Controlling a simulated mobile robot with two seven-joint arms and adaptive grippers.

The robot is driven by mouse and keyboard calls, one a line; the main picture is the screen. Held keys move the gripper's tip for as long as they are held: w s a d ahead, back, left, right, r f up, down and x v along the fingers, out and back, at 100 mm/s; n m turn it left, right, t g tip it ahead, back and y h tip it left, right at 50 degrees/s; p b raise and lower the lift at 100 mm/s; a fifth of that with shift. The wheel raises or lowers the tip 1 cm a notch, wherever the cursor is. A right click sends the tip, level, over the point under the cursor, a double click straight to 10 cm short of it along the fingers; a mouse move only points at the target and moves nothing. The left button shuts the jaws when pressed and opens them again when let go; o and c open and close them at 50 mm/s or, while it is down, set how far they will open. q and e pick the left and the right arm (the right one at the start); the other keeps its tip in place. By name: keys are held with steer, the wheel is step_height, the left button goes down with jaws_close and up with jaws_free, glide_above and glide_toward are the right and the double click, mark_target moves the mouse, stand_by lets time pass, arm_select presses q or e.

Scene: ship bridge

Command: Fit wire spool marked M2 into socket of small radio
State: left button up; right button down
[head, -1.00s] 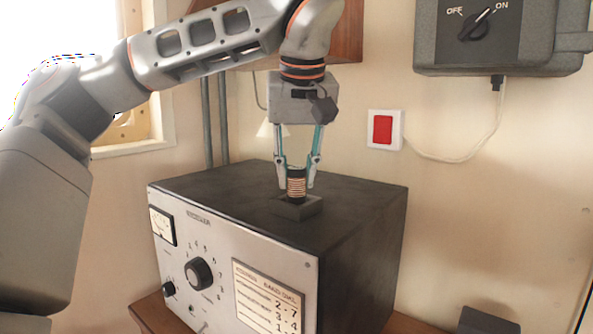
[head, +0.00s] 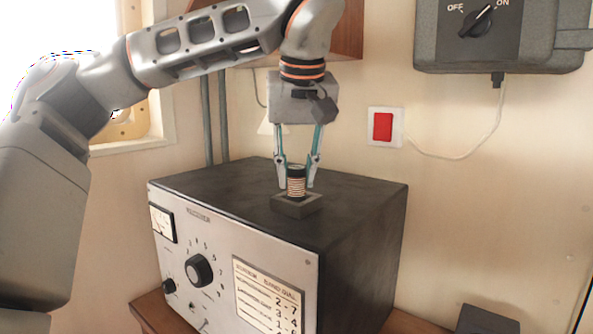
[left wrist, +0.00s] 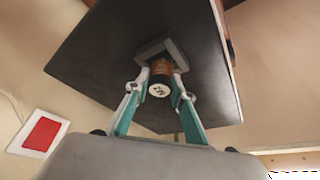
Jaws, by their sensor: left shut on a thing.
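The wire spool (head: 296,184), copper-wound with dark ends, stands upright between the fingers of my left gripper (head: 296,185), which is shut on it. In the left wrist view the spool (left wrist: 160,72) shows its pale round end with a mark that looks like M2. The small radio (head: 240,270) is a dark box with a grey front. Its square socket (head: 297,208) sits on the top, directly under the spool. The spool's lower end is at the socket; I cannot tell how deep it is in. My right gripper is not in view.
A red wall switch (head: 383,127) and a grey OFF/ON box (head: 500,35) are on the wall behind and to the right. A wooden cabinet (head: 348,35) hangs above the radio. The radio's top (head: 360,193) is clear around the socket.

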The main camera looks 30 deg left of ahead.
arm_select(q)
steer(key=shift+f, duration=0.6)
stand_by(2.3)
steer(key=o, duration=1.2)
steer(key=v, duration=1.2)
